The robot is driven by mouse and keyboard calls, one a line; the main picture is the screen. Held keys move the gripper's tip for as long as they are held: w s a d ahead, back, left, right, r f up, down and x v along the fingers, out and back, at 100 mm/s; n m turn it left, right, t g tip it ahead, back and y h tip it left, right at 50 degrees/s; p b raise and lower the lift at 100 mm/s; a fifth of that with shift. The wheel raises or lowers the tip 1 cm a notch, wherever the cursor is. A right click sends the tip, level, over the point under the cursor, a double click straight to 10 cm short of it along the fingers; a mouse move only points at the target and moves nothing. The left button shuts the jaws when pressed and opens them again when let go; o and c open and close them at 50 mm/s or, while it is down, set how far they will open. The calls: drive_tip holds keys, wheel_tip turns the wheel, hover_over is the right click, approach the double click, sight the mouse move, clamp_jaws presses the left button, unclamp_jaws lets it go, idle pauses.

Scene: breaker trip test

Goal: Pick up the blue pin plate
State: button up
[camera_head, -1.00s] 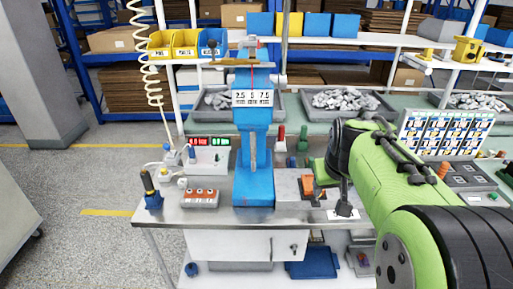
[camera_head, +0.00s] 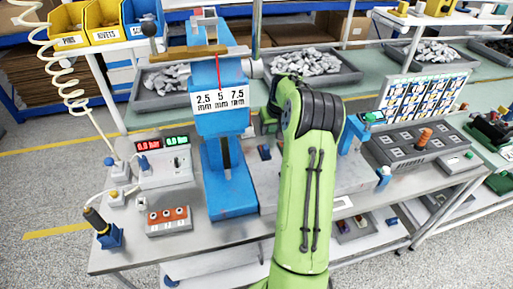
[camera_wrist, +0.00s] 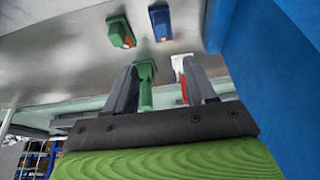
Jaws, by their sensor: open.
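A small blue block with an orange mark, which looks like the blue pin plate (camera_wrist: 160,22), stands on the grey metal surface in the wrist view. It seems to be the small blue piece (camera_head: 264,152) just left of my arm in the head view. My gripper (camera_wrist: 160,68) is open, its two dark fingers apart with nothing held between them. The blue block is beyond the fingertips, not touching them. A similar green block (camera_wrist: 120,32) stands beside it. In the head view my arm hides my gripper.
Another green piece (camera_wrist: 146,88) and a red-and-white piece show near the fingers. The tall blue press (camera_head: 232,185) stands close by and fills the wrist view's right side. An orange-topped block (camera_head: 168,219) and a pressure display unit (camera_head: 165,165) sit left of the press.

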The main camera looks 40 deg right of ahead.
approach(265, 145)
drive_tip(key=x, duration=0.5)
drive_tip(key=shift+d+f, duration=0.2)
drive_tip(key=shift+d, duration=0.1)
drive_tip(key=x, duration=0.5)
drive_tip(key=shift+w+a+f, duration=0.15)
drive_tip(key=shift+f, duration=0.05)
drive_tip(key=shift+r, duration=0.1)
drive_tip(key=shift+c, duration=0.4)
clamp_jaws()
